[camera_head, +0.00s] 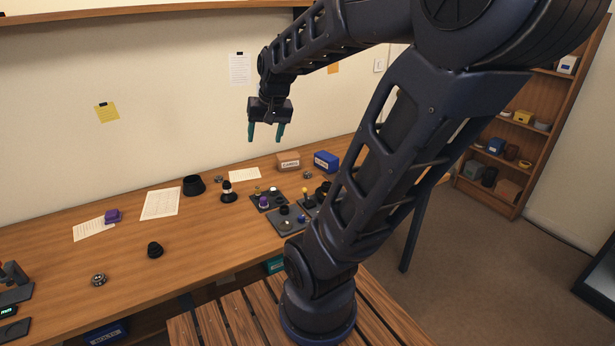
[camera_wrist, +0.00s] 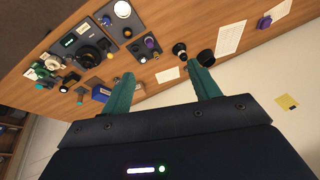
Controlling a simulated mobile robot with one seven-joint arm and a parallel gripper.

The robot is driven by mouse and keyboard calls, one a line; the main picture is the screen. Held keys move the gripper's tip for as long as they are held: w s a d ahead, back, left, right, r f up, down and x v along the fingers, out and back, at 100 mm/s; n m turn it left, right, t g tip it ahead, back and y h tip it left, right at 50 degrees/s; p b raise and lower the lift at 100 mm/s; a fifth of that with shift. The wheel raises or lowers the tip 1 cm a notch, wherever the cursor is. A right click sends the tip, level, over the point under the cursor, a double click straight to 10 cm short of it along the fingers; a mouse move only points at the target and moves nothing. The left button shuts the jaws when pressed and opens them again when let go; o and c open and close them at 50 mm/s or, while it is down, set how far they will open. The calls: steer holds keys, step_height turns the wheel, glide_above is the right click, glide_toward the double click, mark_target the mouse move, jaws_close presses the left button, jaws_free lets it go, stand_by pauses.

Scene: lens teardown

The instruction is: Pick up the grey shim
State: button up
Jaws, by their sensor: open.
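My gripper (camera_head: 265,139) is open and empty, raised high above the back of the workbench in the head view. Its two green fingers stand apart in the wrist view (camera_wrist: 161,70), with the bench beyond them. I cannot pick out the grey shim for certain. Dark part trays (camera_head: 277,224) with small pieces on them lie on the bench below and right of the gripper. The trays also show in the wrist view (camera_wrist: 112,28). My arm hides part of the bench on the right in the head view.
A black lens part (camera_head: 193,185) and a black-and-white part (camera_head: 228,193) stand left of the trays. A cardboard box (camera_head: 288,161) and a blue box (camera_head: 326,161) stand behind them. A silver ring (camera_head: 99,280) lies at left. The bench's middle front is mostly clear.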

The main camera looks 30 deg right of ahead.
steer(key=w+d+f+m, duration=0.3)
steer(key=w+d+f, duration=0.15)
steer(key=w, duration=0.55)
steer(key=m+g+h, duration=0.3)
steer(key=m+h, duration=0.2)
steer(key=m, duration=0.4)
glide_toward(307, 173)
steer(key=shift+s+d+f, duration=0.15)
steer(key=shift+d+f, duration=0.1)
steer(key=shift+f, duration=0.35)
steer(key=shift+s+d+f, duration=0.1)
steer(key=shift+d+f, duration=0.15)
steer(key=shift+f, duration=0.4)
steer(key=shift+w+x, duration=0.15)
steer(key=shift+x, duration=1.35)
steer(key=shift+w+x, duration=0.2)
steer(key=shift+x, duration=1.25)
steer(key=c, duration=1.1)
